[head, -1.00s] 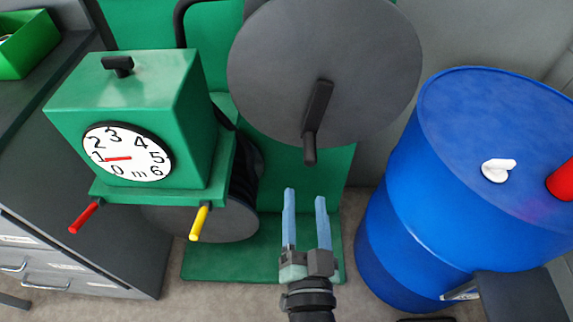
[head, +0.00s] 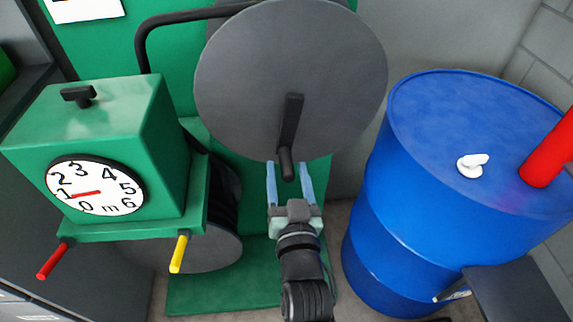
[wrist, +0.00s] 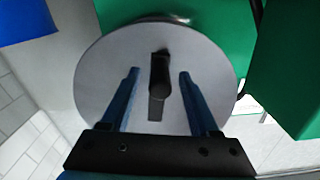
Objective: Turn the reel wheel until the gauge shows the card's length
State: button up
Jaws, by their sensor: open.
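The reel wheel (head: 235,75) is a large dark grey disc on the green stand, with a black crank arm and handle (head: 287,160) pointing down from its middle. My gripper (head: 290,182) is open, its two blue fingers on either side of the handle's lower end. In the wrist view my gripper (wrist: 158,85) has its fingers apart with the handle (wrist: 157,100) between them; I cannot tell whether they touch it. The gauge (head: 95,187) is a white dial on the green box, and its red needle points at about 1. A white card (head: 85,8) shows only partly at the top left, its writing not readable.
A blue drum (head: 440,180) stands close on the right, with a white knob (head: 472,165) and a red cylinder (head: 550,150) on top. Red (head: 55,258) and yellow (head: 179,252) handles stick out below the gauge box (head: 150,110).

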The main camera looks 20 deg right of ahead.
jog(key=shift+x, duration=1)
grip_shut()
dwell(0.8)
